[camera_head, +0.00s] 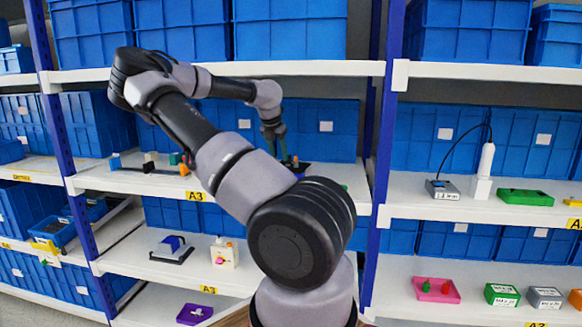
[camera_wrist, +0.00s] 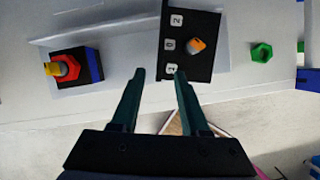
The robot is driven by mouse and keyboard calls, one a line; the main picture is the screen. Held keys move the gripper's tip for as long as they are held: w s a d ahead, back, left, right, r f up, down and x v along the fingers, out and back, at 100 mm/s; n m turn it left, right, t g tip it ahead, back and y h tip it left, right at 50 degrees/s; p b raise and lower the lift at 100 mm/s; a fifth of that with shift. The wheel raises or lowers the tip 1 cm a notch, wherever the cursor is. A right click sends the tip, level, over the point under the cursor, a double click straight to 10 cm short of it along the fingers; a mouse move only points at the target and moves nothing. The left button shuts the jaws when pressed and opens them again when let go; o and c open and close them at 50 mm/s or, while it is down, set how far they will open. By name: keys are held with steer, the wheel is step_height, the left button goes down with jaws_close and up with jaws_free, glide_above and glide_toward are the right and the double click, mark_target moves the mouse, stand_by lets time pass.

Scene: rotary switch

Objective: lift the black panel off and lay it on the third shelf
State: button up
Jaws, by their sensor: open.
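The black panel (camera_wrist: 190,68) lies on the light shelf in the wrist view, marked with white tags 2, 0 and 1. An orange knob (camera_wrist: 195,45) stands on it. In the head view the black panel (camera_head: 299,168) is small and partly hidden behind my arm. My gripper (camera_wrist: 160,73) is open with nothing between its fingers. Its right fingertip overlaps the panel's lower edge near the tag 1, and its left fingertip is left of the panel. I cannot tell whether they touch.
A block with a red and yellow knob (camera_wrist: 62,68) is left of the panel, and a green hexagonal piece (camera_wrist: 262,53) is to its right. Blue bins (camera_head: 330,130) stand behind.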

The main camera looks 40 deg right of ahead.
steer(key=d+f, duration=0.1)
steer(key=w+d+f, duration=0.1)
steer(key=shift+w+d, duration=0.3)
steer(key=shift+d, duration=0.05)
steer(key=shift+d+f, duration=0.2)
steer(key=shift+f, duration=0.2)
jaws_close()
stand_by(0.9)
